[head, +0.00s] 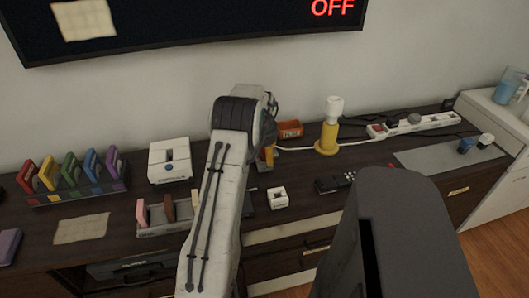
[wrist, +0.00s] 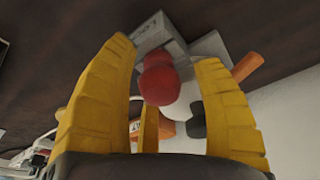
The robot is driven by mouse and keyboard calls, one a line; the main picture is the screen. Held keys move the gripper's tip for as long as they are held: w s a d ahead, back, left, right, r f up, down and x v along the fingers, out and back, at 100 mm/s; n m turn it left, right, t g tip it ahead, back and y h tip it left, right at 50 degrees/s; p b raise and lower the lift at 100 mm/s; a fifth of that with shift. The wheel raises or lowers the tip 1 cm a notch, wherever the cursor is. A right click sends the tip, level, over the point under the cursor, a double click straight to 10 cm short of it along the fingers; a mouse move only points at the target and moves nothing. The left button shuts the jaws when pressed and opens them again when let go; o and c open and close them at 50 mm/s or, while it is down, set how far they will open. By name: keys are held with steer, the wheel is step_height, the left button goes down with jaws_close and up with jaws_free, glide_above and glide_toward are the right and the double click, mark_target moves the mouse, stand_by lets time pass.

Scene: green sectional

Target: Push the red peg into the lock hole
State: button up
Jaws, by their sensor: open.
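The red peg (wrist: 160,80) shows its rounded end in the wrist view, between the yellow fingers of my gripper (wrist: 164,52). The fingers stand apart, one on each side of it, with gaps that suggest they are not closed on it. Behind the peg is a grey-white block (wrist: 165,38), which looks like the lock. The peg seems to stick out of it, but I cannot tell how deep it sits, and the hole is hidden.
A white slotted box (head: 170,160) and a rack of coloured pieces (head: 72,180) stand to the left. A small white block (head: 278,197) and a black remote (head: 335,183) lie right of my arm.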

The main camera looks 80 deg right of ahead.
steer(key=shift+r, duration=0.1)
steer(key=v, duration=1.1)
steer(key=shift+r, duration=0.4)
stand_by(0.3)
